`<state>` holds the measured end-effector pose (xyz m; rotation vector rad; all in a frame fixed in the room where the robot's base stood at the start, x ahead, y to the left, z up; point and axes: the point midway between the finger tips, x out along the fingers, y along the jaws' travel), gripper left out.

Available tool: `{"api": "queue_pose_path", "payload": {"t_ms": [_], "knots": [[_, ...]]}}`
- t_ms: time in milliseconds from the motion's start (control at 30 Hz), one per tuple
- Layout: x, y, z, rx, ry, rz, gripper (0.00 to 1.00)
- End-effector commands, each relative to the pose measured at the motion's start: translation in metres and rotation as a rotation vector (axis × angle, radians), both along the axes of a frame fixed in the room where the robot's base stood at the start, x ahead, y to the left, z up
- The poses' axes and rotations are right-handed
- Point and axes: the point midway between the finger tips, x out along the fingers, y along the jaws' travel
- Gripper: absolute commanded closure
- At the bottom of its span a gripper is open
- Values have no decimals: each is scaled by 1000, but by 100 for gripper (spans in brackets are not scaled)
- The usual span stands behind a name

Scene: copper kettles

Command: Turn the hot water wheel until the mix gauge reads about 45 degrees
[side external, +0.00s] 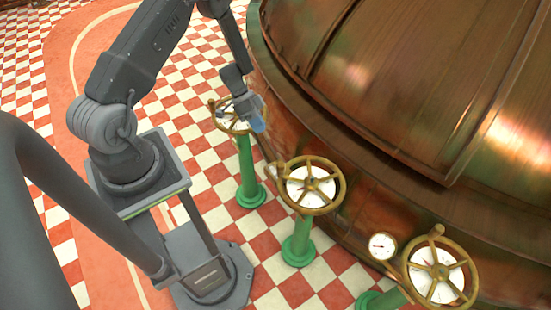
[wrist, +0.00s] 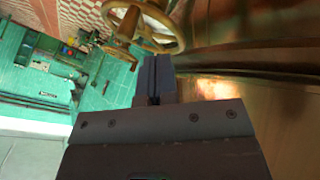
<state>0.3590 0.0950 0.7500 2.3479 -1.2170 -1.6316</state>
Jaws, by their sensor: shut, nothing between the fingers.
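Three brass handwheels on green posts stand in a row beside the copper kettle; I cannot tell which is the hot water wheel. The far wheel (side external: 228,124) is partly hidden by my gripper (side external: 257,118), which is at its right side; I cannot tell whether they touch. The middle wheel (side external: 312,161) and the near wheel (side external: 464,263) each have a white dial behind the spokes. A small round gauge (side external: 382,246) stands left of the near wheel; its reading is too small to tell. In the wrist view my gripper (wrist: 154,78) is shut and empty, below a brass wheel (wrist: 150,22).
The large copper kettle (side external: 400,80) fills the right side, close behind the wheels. Green posts (side external: 298,248) rise from the red and white checkered floor (side external: 205,160). A grey pipe or rail (side external: 60,170) crosses the left foreground.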

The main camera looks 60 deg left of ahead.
Motion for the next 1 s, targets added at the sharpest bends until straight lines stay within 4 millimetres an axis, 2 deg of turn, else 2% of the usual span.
{"api": "queue_pose_path", "payload": {"t_ms": [133,267,700,800,1000], "knots": [[6,0,2,31,15,19,100],[8,-9,-10,30,17,19,100],[19,-60,-79,29,17,19,100],[11,-75,-75,28,15,19,100],[4,-90,-75,29,14,21,100]]}}
